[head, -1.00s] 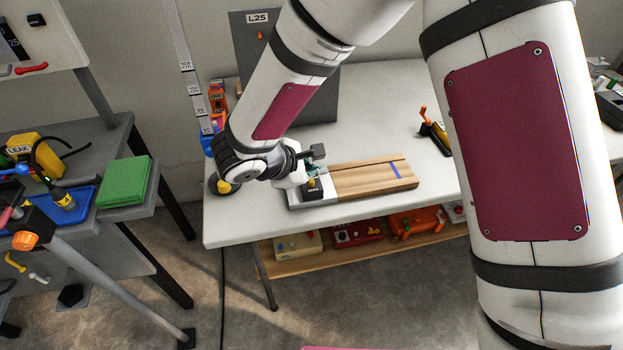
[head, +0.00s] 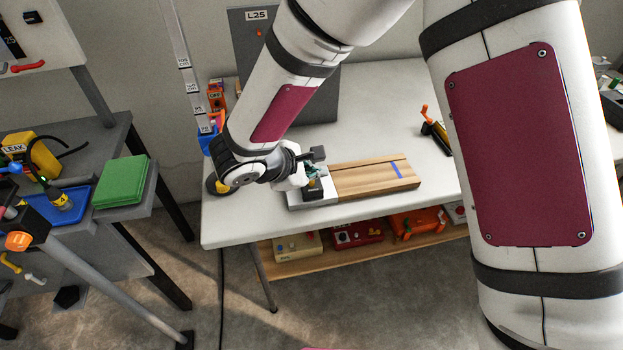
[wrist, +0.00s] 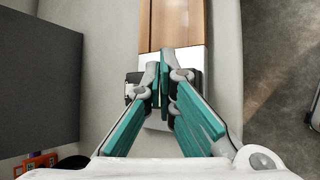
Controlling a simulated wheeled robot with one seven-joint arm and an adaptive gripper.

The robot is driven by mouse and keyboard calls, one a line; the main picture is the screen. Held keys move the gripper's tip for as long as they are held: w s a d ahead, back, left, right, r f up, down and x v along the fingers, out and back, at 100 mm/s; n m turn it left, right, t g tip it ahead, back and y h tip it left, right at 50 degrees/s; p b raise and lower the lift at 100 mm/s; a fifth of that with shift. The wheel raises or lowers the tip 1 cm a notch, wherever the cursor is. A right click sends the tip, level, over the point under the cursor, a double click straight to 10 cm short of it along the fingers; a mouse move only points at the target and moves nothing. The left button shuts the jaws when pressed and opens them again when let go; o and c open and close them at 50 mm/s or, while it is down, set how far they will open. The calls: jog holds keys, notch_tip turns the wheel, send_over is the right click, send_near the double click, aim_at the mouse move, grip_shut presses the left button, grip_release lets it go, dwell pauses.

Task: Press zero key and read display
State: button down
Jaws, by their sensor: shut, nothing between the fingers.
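A small black unit (head: 313,190) with a yellow spot and pale lettering too small to read sits on the light metal end plate (head: 328,196) of a wooden board (head: 375,180). My gripper (head: 309,172) is down at this unit and hides part of it. In the wrist view, my gripper (wrist: 164,72) has its teal fingers drawn together with nothing between them. The tips are over the metal plate (wrist: 188,58), with black parts of the unit (wrist: 133,84) showing beside and behind them. I cannot tell whether the tips touch a key. No readable display shows.
The white table (head: 380,120) is largely clear right of the board. A black and orange tool (head: 435,135) lies there. A grey panel marked L25 (head: 255,60) stands behind. Cases, including a red one (head: 358,234), sit on the lower shelf. A side bench (head: 90,150) is at left.

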aim_at(314, 187)
jog(key=shift+f+b, duration=0.35)
jog(key=shift+b, duration=0.05)
dwell(0.5)
jog(key=shift+r, duration=0.15)
jog(key=shift+r+p, duration=0.4)
jog(key=shift+r, duration=0.25)
notch_tip(314, 187, up, 6)
jog(key=p, duration=0.3)
dwell(0.4)
dwell(0.6)
